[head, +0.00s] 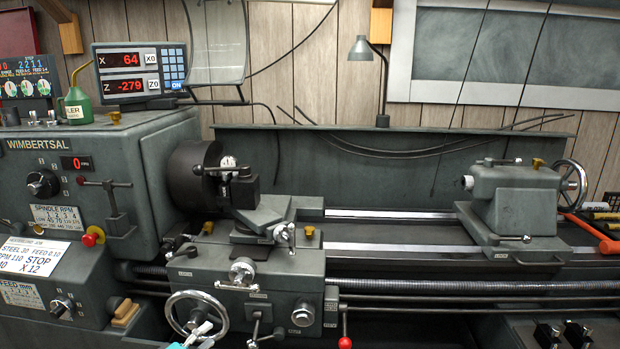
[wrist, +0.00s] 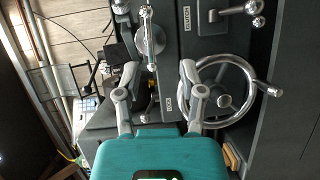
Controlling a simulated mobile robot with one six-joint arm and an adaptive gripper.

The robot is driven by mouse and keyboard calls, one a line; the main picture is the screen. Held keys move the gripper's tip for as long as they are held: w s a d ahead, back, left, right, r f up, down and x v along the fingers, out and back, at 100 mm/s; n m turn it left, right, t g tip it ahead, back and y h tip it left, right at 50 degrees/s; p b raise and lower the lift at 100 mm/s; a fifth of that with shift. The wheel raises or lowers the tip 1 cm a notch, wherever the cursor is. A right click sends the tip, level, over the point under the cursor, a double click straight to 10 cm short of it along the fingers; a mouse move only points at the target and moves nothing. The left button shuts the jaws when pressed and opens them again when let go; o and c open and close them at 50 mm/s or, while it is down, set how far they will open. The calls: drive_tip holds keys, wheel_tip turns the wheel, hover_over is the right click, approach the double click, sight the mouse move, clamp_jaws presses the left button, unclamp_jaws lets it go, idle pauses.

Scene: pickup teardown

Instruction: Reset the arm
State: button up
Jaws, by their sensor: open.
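My gripper (wrist: 158,72) shows in the wrist view as a teal body with two grey fingers spread apart and nothing between them. It points toward the front of a grey lathe's carriage. In the head view my gripper (head: 202,328) only just shows at the bottom edge, in front of the carriage handwheel (head: 196,314). The handwheel also shows in the wrist view (wrist: 228,97), to the right of the fingers. I cannot tell whether the fingers touch anything. Most of the arm is out of view.
The lathe carriage (head: 257,277) has levers and a red-knobbed handle (head: 345,342) sticking out. The chuck (head: 192,178) is at left and the tailstock (head: 514,197) at right. A green oil can (head: 76,101) and a digital readout (head: 138,72) stand on the headstock.

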drive_tip(key=w+d+f+m+g+y, duration=0.15)
drive_tip(key=d+f+g, duration=0.3)
drive_tip(key=d, duration=0.45)
drive_tip(key=w+d+f+m+g, duration=0.3)
drive_tip(key=d+f, duration=0.2)
drive_tip(key=d, duration=0.4)
drive_tip(key=w+d+f+m+g+y, duration=0.15)
drive_tip(key=d+f+g, duration=0.25)
drive_tip(key=d, duration=0.5)
drive_tip(key=s+d+f+m+g+y, duration=0.1)
drive_tip(key=d+f+m+g+y, duration=0.15)
drive_tip(key=d, duration=0.35)
drive_tip(key=s+d+f+m+g+y, duration=0.1)
drive_tip(key=s+d+m+y, duration=0.15)
drive_tip(key=d, duration=0.35)
wheel_tip(320, 180, up, 16)
drive_tip(key=p, duration=1.6)
drive_tip(key=shift+w+r+m+y+p, duration=0.25)
drive_tip(key=shift+w+m+y+p, duration=0.05)
drive_tip(key=shift+w+p, duration=0.1)
drive_tip(key=shift+d, duration=0.15)
